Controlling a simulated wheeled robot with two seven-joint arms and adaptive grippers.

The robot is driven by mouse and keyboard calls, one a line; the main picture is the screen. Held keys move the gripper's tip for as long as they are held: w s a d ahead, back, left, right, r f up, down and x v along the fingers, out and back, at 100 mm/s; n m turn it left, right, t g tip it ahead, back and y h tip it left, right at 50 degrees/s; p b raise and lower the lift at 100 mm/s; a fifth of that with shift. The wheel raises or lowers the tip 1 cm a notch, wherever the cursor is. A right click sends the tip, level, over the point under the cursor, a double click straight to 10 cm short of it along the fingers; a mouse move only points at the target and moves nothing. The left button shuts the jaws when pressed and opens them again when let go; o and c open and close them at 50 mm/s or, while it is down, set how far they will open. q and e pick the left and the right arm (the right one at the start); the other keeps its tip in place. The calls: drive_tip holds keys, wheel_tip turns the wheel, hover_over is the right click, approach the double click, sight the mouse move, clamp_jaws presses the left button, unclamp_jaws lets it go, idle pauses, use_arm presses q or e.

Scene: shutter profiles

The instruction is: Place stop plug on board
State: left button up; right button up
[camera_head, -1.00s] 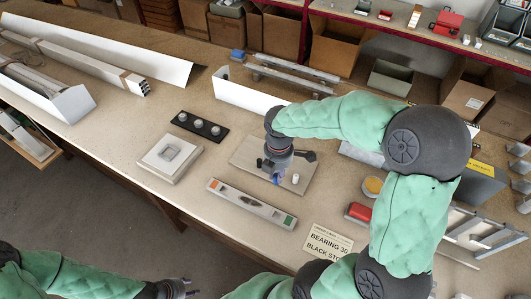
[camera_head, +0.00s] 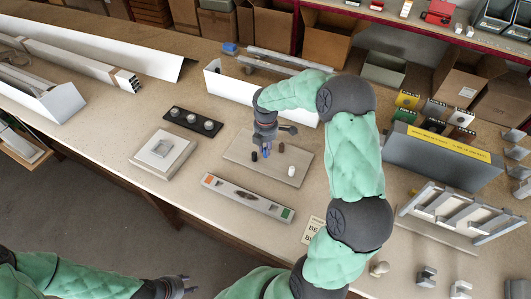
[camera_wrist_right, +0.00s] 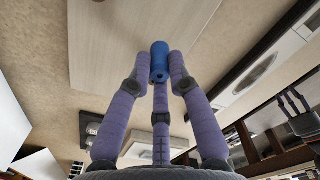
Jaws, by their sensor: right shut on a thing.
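The board (camera_head: 240,146) is a thin grey-beige plate lying flat on the bench. It shows as a pale panel (camera_wrist_right: 110,35) in the wrist view. Whether the blue plug touches the board is unclear. My left gripper (camera_head: 183,287) is at the bottom edge, away from the board; its finger opening is too small to judge.
A level-like grey bar (camera_head: 247,198) lies in front of the board. A white square block (camera_head: 162,152) and a black strip with knobs (camera_head: 194,122) lie left. A white channel (camera_head: 222,85) stands behind, and a grey box (camera_head: 440,160) stands right.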

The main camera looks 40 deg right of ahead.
sight(265, 152)
drive_tip(key=shift+w+d+f, duration=0.15)
drive_tip(key=shift+w+f, duration=0.1)
drive_tip(key=shift+f, duration=0.2)
drive_tip(key=shift+f+b, duration=0.3)
drive_tip(key=shift+f, duration=1.1)
drive_tip(key=shift+f, duration=0.15)
drive_tip(key=o, duration=0.6)
drive_tip(key=shift+c, duration=0.2)
wheel_tip(265, 152, up, 12)
drive_tip(key=shift+r+p, duration=0.15)
drive_tip(key=shift+p, duration=0.75)
